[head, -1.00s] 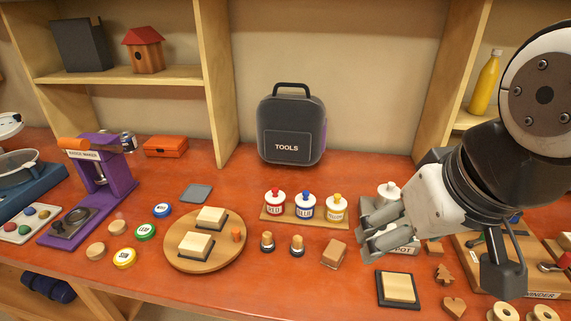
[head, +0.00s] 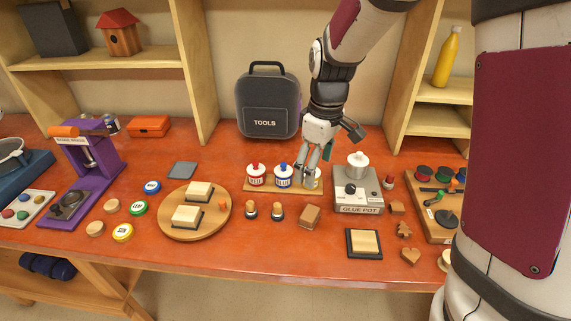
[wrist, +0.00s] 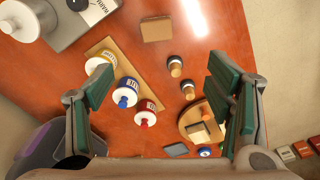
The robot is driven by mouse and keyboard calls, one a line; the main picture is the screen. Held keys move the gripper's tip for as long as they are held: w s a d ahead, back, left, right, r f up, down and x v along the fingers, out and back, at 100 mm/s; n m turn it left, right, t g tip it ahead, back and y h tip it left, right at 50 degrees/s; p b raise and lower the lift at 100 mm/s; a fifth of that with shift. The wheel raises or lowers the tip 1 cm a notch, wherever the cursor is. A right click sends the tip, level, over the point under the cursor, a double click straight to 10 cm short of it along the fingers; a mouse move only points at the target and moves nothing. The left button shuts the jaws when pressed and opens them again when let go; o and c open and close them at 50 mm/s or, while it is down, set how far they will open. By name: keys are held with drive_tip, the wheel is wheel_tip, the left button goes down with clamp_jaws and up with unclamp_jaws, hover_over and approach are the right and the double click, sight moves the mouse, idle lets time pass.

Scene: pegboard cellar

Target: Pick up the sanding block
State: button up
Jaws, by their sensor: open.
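A brown block (head: 309,216), which looks like the sanding block, lies on the orange-red bench in front of the paint pots. It shows near the top of the wrist view (wrist: 157,29). My gripper (head: 312,182) is open and empty, pointing down behind the block and partly hiding the yellow-lidded pot (head: 319,178). In the wrist view my gripper's green-padded fingers (wrist: 160,95) are spread wide. The block lies beyond them, with nothing between the pads in contact.
Paint pots stand on a wooden strip (head: 247,188) by my gripper. Two small wooden pegs (head: 264,210) stand left of the block. A glue pot (head: 358,195) is to its right, a dark-framed pale block (head: 364,243) in front right. A round board (head: 175,231) holds two pale blocks.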

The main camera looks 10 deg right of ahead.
drive_tip(key=n, duration=0.1)
hover_over(310, 212)
wheel_tip(310, 212, down, 5)
drive_tip(key=shift+g, duration=0.4)
wheel_tip(310, 212, down, 8)
drive_tip(key=shift+w+p, duration=0.1)
drive_tip(key=shift+p, duration=0.75)
drive_tip(key=shift+n, duration=0.3)
drive_tip(key=f, duration=0.2)
drive_tip(key=f+p, duration=0.1)
drive_tip(key=f, duration=0.1)
drive_tip(key=shift+s, duration=0.25)
drive_tip(key=shift+w+f, duration=0.1)
drive_tip(key=shift+f, duration=0.6)
drive_tip(key=shift+c, duration=0.3)
drive_tip(key=c, duration=1.3)
drive_tip(key=shift+o, duration=0.2)
drive_tip(key=shift+r, duration=0.1)
